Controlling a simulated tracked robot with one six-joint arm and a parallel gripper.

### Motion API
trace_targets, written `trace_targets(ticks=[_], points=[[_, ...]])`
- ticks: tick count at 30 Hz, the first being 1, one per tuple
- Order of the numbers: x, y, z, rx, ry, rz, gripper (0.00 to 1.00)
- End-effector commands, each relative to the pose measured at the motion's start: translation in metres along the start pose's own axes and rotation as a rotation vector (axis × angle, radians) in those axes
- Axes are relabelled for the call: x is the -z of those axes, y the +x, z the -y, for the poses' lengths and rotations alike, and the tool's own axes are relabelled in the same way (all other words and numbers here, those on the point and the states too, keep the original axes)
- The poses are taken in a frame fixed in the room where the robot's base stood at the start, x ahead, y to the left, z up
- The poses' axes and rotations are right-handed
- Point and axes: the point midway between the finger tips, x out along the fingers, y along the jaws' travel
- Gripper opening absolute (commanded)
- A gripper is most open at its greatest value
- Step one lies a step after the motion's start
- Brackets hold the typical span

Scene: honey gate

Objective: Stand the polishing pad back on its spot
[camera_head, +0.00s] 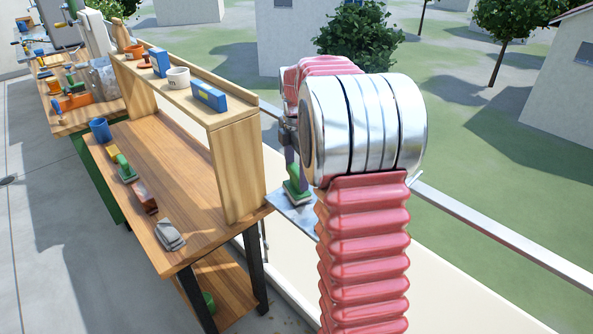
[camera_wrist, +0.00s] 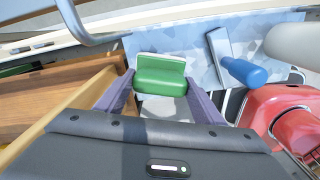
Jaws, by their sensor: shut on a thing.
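The polishing pad (camera_wrist: 160,82) is a green block with a pale layer along its far edge. In the wrist view my gripper (camera_wrist: 159,76) is shut on it, one finger on each side. In the head view the green pad (camera_head: 296,187) shows below my gripper (camera_head: 293,172), partly hidden by my arm. It is at a blue-grey mottled metal plate (camera_head: 287,202), right of the workbench. I cannot tell whether it touches the plate. The plate also shows in the wrist view (camera_wrist: 190,47). I cannot make out a marked spot.
A blue-handled tool (camera_wrist: 240,69) lies on the plate, right of the pad. The wooden workbench (camera_head: 170,170) holds a blue cup (camera_head: 100,129), a green-topped block (camera_head: 125,169) and a grey block (camera_head: 169,235). A metal railing (camera_head: 500,235) runs along the wall.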

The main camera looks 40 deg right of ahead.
Motion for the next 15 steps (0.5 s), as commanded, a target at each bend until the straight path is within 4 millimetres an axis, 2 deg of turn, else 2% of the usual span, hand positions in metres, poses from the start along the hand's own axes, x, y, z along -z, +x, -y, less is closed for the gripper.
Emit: trace_targets(ticks=[15], points=[[0.0000,0.0072,0.0000,0.000,0.000,0.000,0.30]])
